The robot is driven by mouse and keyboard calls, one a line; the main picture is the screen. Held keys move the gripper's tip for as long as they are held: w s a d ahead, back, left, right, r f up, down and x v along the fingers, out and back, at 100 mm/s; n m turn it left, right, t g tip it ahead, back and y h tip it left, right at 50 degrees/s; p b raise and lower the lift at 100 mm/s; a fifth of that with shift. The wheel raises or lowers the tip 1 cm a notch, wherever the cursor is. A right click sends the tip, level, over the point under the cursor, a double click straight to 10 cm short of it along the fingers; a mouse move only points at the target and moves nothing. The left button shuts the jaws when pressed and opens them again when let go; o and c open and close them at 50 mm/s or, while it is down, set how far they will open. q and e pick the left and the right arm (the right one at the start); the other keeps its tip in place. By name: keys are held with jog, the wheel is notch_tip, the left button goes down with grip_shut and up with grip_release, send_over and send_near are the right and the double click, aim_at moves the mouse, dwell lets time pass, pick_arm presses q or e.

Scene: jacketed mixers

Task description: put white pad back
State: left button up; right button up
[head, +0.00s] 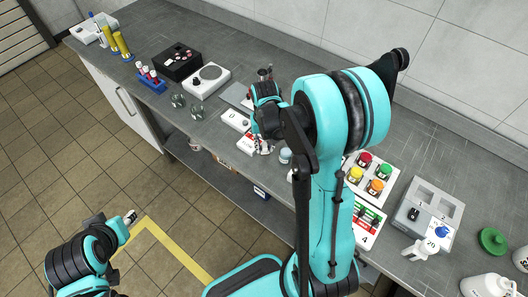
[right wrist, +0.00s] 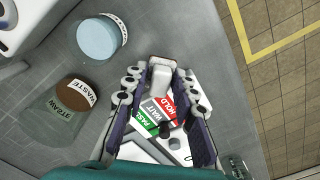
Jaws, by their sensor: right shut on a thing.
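My right gripper (right wrist: 160,82) is shut on a small whitish piece, the white pad (right wrist: 160,73), which shows between its fingertips in the right wrist view. In the head view my right gripper (head: 262,146) is low over the bench's front edge, partly covered by its own arm, and the pad cannot be made out there. A white card with green, white and red strips marked PASS, WAIT and HOLD (right wrist: 158,112) lies under the fingers. My left gripper (head: 130,217) is over the floor at lower left, away from the bench; its jaws are too small to read.
A brown-lidded waste jar (right wrist: 78,92) and a pale blue-topped jar (right wrist: 97,40) stand beside the right gripper. A white tray with coloured-lid jars (head: 357,176) is to the right. A black box (head: 182,62) and white plate device (head: 209,80) stand to the left.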

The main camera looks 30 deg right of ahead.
aim_at(265, 151)
notch_tip(265, 151, down, 3)
jog(key=shift+r+b, duration=0.15)
jog(key=shift+b, duration=0.3)
jog(key=shift+f, duration=0.35)
jog(key=shift+f, duration=0.15)
jog(key=o, duration=0.8)
jog(key=shift+c, duration=0.2)
